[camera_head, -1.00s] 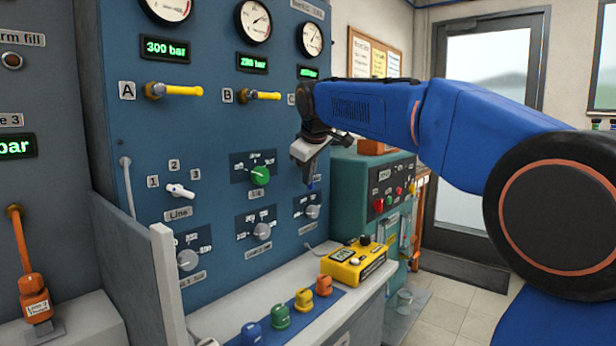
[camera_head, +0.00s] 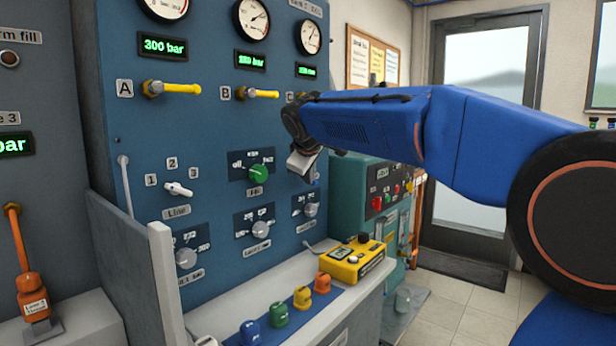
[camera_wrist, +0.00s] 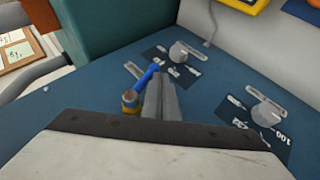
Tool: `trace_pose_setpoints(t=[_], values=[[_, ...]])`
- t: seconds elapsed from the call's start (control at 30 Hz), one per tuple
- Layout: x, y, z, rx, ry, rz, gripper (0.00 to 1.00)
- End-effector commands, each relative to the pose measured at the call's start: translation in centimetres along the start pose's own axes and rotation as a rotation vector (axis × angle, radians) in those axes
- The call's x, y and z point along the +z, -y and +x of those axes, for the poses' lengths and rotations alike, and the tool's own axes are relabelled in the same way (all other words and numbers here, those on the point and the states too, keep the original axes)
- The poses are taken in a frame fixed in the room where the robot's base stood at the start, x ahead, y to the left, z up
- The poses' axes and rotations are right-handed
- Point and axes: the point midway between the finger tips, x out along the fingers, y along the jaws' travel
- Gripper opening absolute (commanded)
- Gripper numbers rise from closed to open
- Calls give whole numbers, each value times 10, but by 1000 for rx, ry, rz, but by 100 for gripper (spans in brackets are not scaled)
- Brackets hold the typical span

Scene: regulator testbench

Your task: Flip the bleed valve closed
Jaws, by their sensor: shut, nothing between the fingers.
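A small blue lever (camera_wrist: 147,76) on a brass body (camera_wrist: 130,101) is mounted on the blue panel in the wrist view. It seems to be the bleed valve, but I see no readable label on it. My gripper (camera_wrist: 162,90) is shut and empty, its grey fingers close beside the lever, to its right. I cannot tell whether they touch it. In the head view my gripper (camera_head: 303,166) is at the right part of the panel, and the lever is hidden there.
The blue panel (camera_head: 215,135) carries yellow-handled valves A (camera_head: 178,87) and B (camera_head: 262,93), a green knob (camera_head: 259,174) and several grey knobs. A yellow box (camera_head: 351,260) and coloured pieces stand on the bench below. A teal cabinet (camera_head: 352,180) stands to the right.

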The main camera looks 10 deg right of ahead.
Motion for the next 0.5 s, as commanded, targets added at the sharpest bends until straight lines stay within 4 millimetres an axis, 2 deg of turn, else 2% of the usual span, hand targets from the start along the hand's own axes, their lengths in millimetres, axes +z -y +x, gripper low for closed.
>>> trace_pose_setpoints(t=[0.37,0.5], values=[[3,-3,6,-1,1,0,0],[4,-3,8,55,-1,-31,0]])
